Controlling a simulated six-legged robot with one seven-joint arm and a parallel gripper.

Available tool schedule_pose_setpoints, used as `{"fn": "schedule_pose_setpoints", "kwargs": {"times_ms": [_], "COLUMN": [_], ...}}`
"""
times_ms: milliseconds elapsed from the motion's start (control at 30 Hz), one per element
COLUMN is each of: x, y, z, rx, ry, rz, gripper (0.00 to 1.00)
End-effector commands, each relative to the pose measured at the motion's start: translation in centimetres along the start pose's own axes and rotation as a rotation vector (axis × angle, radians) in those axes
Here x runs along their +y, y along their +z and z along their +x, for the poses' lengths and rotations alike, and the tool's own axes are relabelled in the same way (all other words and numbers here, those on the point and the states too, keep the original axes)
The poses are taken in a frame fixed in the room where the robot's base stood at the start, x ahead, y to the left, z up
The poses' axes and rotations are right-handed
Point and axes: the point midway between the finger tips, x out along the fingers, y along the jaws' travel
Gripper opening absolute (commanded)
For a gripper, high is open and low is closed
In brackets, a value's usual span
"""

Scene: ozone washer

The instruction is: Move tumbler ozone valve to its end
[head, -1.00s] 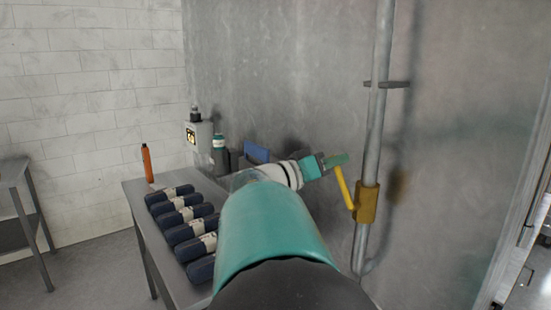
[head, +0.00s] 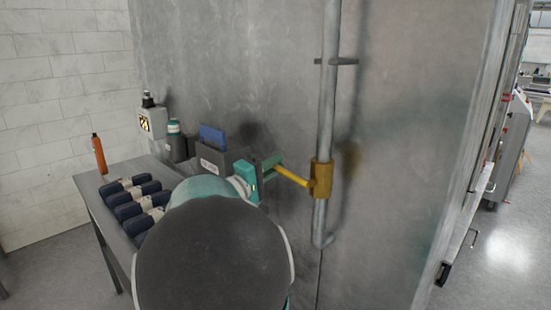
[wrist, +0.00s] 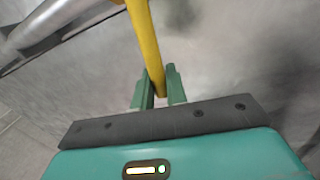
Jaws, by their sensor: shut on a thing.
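The ozone valve has a brass-coloured body (head: 322,180) on a vertical grey pipe (head: 327,110) against the metal wall. Its yellow lever (head: 292,176) points left and slightly up from the body. My gripper (head: 271,164) is at the lever's free end. In the wrist view the lever (wrist: 146,45) comes down from the top edge, and its tip lies between the two green fingers of my gripper (wrist: 160,92). My gripper is shut on the lever. My arm hides part of the table in the head view.
A grey table (head: 95,195) at the left bears several dark rolls (head: 128,210), an orange bottle (head: 99,154), a small grey box (head: 152,122) and a dark holder with a blue item (head: 213,136). A pipe bracket (head: 336,61) sticks out above the valve. Open floor (head: 500,240) lies at the right.

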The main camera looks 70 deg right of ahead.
Motion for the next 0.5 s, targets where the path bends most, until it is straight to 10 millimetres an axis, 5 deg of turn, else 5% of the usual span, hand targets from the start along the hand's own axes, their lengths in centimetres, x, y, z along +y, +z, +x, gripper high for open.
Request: {"fn": "schedule_pose_setpoints", "kwargs": {"times_ms": [500], "x": [-1.5], "y": [0.1], "z": [-0.3], "rx": [0.028], "ry": [-0.002], "rz": [-0.131], "gripper": [0.0]}}
